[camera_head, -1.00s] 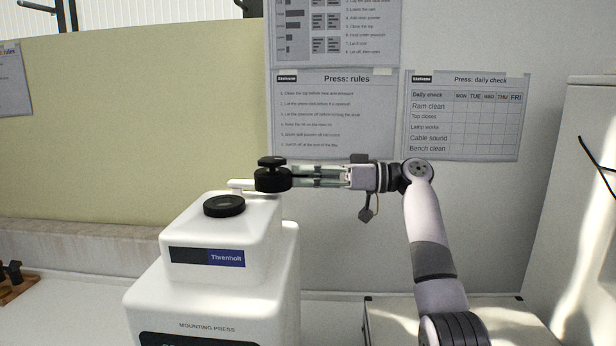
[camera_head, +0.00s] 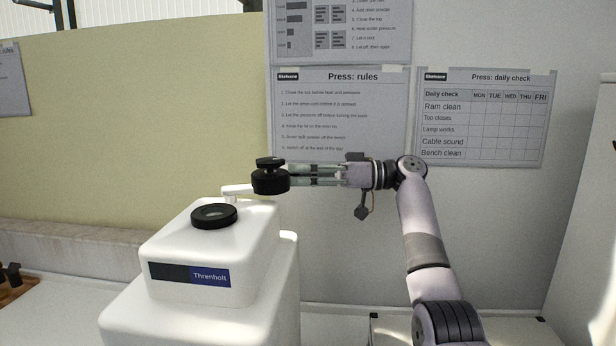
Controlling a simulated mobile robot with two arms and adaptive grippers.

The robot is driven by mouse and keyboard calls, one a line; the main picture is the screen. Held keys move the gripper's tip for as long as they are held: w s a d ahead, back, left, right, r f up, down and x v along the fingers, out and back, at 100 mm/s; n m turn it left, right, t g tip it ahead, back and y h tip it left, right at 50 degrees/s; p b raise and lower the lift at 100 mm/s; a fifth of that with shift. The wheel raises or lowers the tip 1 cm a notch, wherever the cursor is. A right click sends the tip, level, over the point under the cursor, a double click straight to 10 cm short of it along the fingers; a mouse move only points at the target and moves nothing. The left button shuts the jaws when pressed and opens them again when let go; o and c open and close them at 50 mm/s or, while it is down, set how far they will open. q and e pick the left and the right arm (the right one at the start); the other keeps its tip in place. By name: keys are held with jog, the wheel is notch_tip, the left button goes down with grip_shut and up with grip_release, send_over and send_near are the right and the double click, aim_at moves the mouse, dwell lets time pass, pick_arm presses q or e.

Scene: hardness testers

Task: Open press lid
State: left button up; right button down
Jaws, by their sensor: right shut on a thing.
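The white mounting press (camera_head: 205,318) stands at the lower left, with a blue "Threnholt" label on its front. On its top is a black ring (camera_head: 214,216) with a greyish round opening in the middle. The press lid (camera_head: 270,181), black with a knob on top, is at the end of a white swing arm (camera_head: 237,190), off to the right of the ring and above the press top. My right gripper (camera_head: 288,176) comes in from the right and is shut on the lid. My left gripper is not in view.
Paper notices (camera_head: 339,115) hang on the wall behind the press. A brown rack (camera_head: 12,282) with dark pieces stands at the far left edge. A pale cabinet (camera_head: 590,200) stands at the right. The air above the ring is clear.

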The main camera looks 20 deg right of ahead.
jog(key=shift+a+r, duration=0.2)
jog(key=shift+a, duration=0.15)
jog(key=c, duration=1.6)
grip_release()
jog(key=shift+w+a, duration=0.1)
jog(key=shift+o, duration=0.3)
jog(key=shift+a, duration=0.2)
jog(key=shift+a+f, duration=0.15)
jog(key=shift+a, duration=0.1)
jog(key=shift+d, duration=0.15)
jog(key=v, duration=1.2)
jog(key=shift+w, duration=0.1)
